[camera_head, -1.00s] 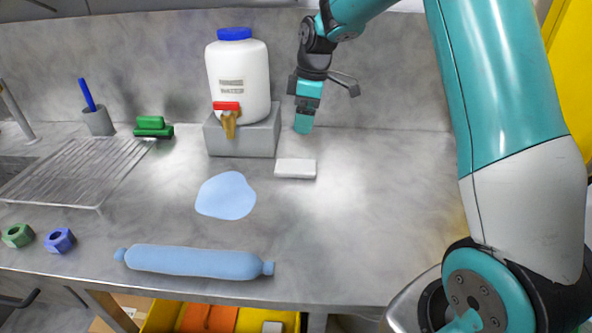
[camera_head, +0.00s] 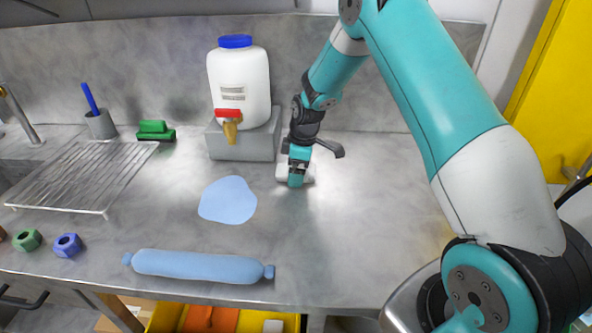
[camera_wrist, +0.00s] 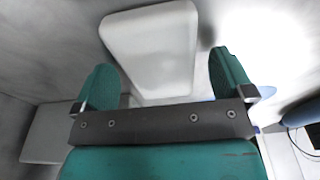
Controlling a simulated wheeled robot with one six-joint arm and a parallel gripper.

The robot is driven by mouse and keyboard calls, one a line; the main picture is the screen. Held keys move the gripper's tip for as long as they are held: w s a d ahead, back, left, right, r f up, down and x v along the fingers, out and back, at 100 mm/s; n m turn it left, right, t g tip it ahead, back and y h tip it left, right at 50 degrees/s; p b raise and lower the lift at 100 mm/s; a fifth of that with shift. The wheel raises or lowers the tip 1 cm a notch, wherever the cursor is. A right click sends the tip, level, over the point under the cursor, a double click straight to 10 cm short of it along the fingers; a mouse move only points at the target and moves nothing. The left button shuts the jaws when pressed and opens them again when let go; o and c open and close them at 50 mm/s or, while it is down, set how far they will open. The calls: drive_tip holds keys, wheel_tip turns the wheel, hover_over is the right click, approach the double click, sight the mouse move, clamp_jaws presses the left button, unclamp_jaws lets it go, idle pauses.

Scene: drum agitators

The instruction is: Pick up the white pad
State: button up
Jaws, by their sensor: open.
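The white pad (camera_head: 309,173) lies flat on the grey counter, in front and to the right of the block under the water container. My gripper (camera_head: 297,181) is right at the pad and covers part of it in the head view. In the wrist view the white pad (camera_wrist: 152,48) shows large, ahead of and partly between the two green fingers of my gripper (camera_wrist: 165,80). The fingers are spread apart and hold nothing. I cannot tell whether they touch the pad.
The water container (camera_head: 239,85) stands on a grey block (camera_head: 243,140) just left of my gripper. A wire rack (camera_head: 75,180) is at left. The counter to the right is clear.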

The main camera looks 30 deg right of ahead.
drive_tip(key=c, duration=1)
drive_tip(key=shift+r, duration=0.1)
